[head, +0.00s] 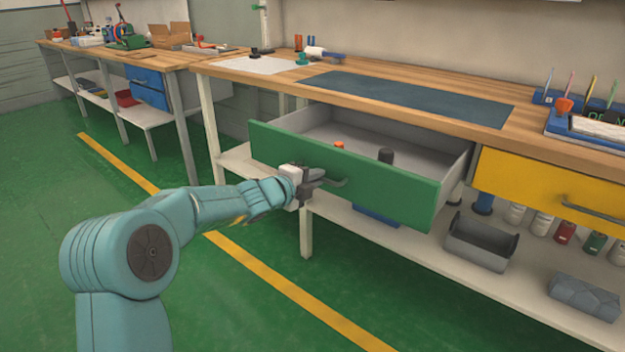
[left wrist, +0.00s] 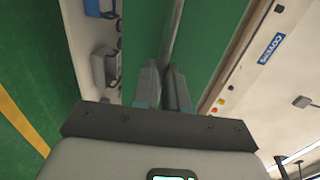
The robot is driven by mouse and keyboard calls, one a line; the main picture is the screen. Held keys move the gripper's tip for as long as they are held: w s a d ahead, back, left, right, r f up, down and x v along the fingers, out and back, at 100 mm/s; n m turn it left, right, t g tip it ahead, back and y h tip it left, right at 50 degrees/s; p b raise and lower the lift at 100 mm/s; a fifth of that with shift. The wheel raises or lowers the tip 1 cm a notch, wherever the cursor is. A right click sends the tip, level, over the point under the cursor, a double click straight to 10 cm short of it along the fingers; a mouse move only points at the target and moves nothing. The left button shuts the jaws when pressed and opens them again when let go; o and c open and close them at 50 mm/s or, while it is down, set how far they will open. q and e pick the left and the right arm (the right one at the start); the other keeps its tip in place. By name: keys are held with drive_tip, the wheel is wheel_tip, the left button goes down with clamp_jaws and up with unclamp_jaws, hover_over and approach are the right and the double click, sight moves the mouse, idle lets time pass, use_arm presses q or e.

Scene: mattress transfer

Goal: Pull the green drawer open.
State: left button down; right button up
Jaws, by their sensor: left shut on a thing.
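The green drawer (head: 400,188) stands pulled well out from under the wooden workbench, with its grey inside showing. An orange-topped item (head: 339,146) and a dark cylinder (head: 386,156) are inside it. My left gripper (head: 318,178) is shut on the drawer's handle (head: 337,183) at the front panel. In the left wrist view the two fingers (left wrist: 163,88) close around the handle bar (left wrist: 173,40), with the green front (left wrist: 203,45) behind. My right gripper is in neither view.
A yellow drawer (head: 545,188) is shut to the right. The lower shelf (head: 480,288) holds a grey bin (head: 480,242), a grey block (head: 584,297) and several cans. A blue mat (head: 410,97) lies on the benchtop. The green floor in front is clear, with a yellow line (head: 285,285).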

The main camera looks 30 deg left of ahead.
use_arm(q)
drive_tip(key=c, duration=1.2)
unclamp_jaws()
drive_tip(key=p+v, duration=0.2)
drive_tip(key=v, duration=1.4)
drive_tip(key=shift+s+a+p, duration=0.1)
drive_tip(key=shift+s+p, duration=0.05)
drive_tip(key=shift+p, duration=0.15)
